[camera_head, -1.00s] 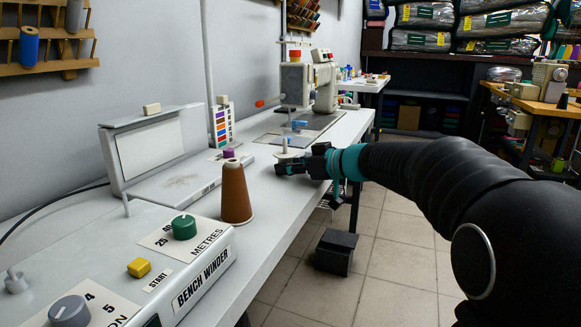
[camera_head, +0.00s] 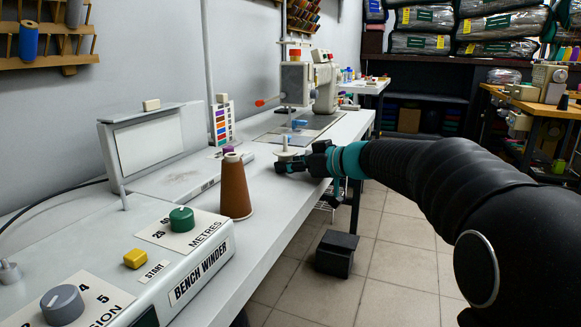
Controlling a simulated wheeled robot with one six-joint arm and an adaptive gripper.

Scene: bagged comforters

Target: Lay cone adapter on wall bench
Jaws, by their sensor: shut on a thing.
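The cone adapter (camera_head: 285,150) is a small white piece with a round flange and a thin upright stem. It stands upright between the fingers of my gripper (camera_head: 284,164). My gripper is shut on it, low over the wall bench (camera_head: 268,204), near the bench's right edge. The fingers hide the adapter's lower part, so I cannot tell whether it touches the bench top. The long white bench runs along the left wall.
A brown thread cone (camera_head: 235,188) stands on the bench, nearer than my gripper. The bench winder (camera_head: 170,250) fills the near end. A sewing machine (camera_head: 310,85) stands farther back. Bare bench top lies between cone and gripper. A dark box (camera_head: 336,252) is on the floor.

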